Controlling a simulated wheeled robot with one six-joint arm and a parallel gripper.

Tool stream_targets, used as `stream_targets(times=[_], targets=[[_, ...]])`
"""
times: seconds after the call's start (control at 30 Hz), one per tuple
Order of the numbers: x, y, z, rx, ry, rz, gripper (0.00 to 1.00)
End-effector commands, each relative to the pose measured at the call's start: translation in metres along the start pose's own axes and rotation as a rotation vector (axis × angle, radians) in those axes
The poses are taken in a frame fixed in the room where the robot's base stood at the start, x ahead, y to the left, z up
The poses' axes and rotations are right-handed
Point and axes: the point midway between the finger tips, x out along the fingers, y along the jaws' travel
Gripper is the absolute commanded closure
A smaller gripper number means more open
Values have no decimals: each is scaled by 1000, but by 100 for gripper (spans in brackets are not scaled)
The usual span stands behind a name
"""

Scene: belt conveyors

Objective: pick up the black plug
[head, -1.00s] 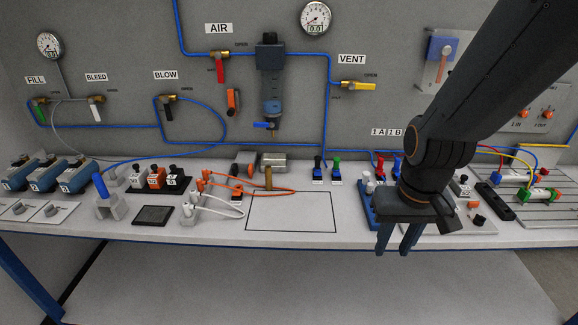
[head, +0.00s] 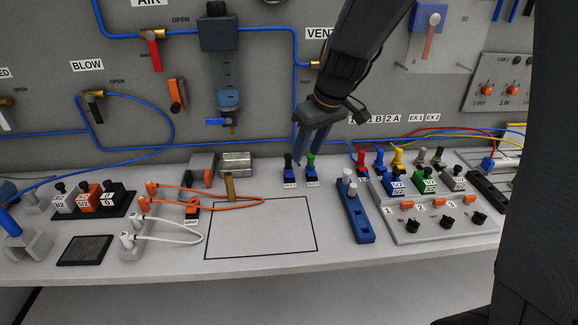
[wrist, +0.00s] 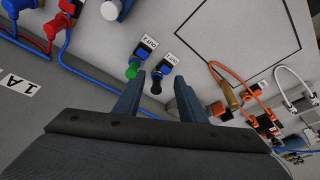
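The black plug (head: 288,161) stands upright in a small blue socket with a white label, towards the back of the bench. A matching green plug (head: 311,163) stands close to its right. My gripper (head: 309,157) is just behind and above this pair in the head view, with its two fingers apart and nothing visible between them. In the wrist view the black plug (wrist: 156,86) lies between the open fingers, and the green plug (wrist: 132,69) is by the tip of the left finger. I cannot tell the exact height of the fingertips above the plugs.
A blue block (head: 357,220) with white pegs and a grey switch panel (head: 440,228) stand to the right. An outlined clear area (head: 262,232) lies in front. Orange cables (head: 222,192) lie to the left. Blue tubing runs along the wall behind.

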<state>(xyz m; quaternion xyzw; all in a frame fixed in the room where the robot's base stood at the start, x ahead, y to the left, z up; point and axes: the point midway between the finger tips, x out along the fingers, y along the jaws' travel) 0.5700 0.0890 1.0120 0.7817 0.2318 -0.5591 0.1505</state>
Motion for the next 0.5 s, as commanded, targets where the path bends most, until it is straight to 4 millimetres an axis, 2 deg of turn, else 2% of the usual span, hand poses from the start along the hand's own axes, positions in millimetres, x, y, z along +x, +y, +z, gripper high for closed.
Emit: stream_targets(times=[0.03, 0.1, 0.17, 0.5], targets=[[7, 1, -17, -43, 19, -9, 63], [9, 0, -33, -89, 40, -17, 63], [11, 0, -41, -111, 50, -21, 63], [38, 3, -44, -120, 54, -21, 63]])
